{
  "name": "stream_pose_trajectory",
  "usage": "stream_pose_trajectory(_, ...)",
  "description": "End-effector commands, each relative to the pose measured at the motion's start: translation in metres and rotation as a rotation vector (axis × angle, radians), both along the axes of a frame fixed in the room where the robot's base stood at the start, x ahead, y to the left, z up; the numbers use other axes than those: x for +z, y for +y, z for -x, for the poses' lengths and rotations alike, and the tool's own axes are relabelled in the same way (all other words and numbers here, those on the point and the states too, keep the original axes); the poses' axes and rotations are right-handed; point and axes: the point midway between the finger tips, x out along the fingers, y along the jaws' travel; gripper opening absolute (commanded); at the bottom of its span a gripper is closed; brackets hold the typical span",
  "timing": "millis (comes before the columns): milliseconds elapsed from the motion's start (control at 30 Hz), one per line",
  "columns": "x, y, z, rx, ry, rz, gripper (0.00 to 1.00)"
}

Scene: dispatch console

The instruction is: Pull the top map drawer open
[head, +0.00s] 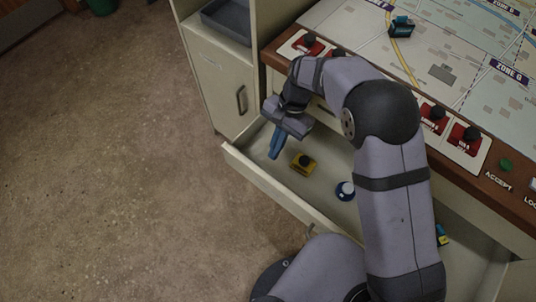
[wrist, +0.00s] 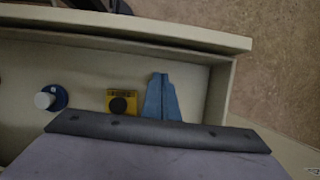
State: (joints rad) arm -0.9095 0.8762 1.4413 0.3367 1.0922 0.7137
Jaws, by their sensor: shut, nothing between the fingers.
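A wide cream map drawer (head: 262,182) is pulled out under the console top, with its inside exposed. In the wrist view its front wall (wrist: 130,27) runs across the top. A handle (head: 310,231) shows on the front, partly hidden by my arm. My gripper (head: 274,147) has blue fingers, shut and empty, pointing down over the drawer near its left end. The fingers (wrist: 162,100) also show in the wrist view, beside a yellow block and apart from the front wall. My arm hides the drawer's middle.
Inside the drawer are a yellow block with a black knob (head: 303,164) and a blue disc with a white knob (head: 345,190). A cabinet (head: 217,80) with a handle stands at left. The floor at left is clear.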

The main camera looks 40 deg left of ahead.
Motion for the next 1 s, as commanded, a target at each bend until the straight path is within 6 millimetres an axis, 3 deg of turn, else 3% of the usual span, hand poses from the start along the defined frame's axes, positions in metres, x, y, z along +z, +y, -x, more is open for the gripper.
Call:
stream_pose_trajectory(300, 0.004, 0.001, 0.029, 0.000, -0.002, -0.003, 0.00)
stream_pose_trajectory(767, 0.003, 0.001, 0.033, 0.000, -0.002, -0.002, 0.00)
stream_pose_trajectory(867, 0.005, 0.001, 0.043, 0.004, 0.000, -0.001, 0.00)
stream_pose_trajectory(1000, 0.007, 0.001, 0.076, 0.007, 0.002, -0.001, 0.00)
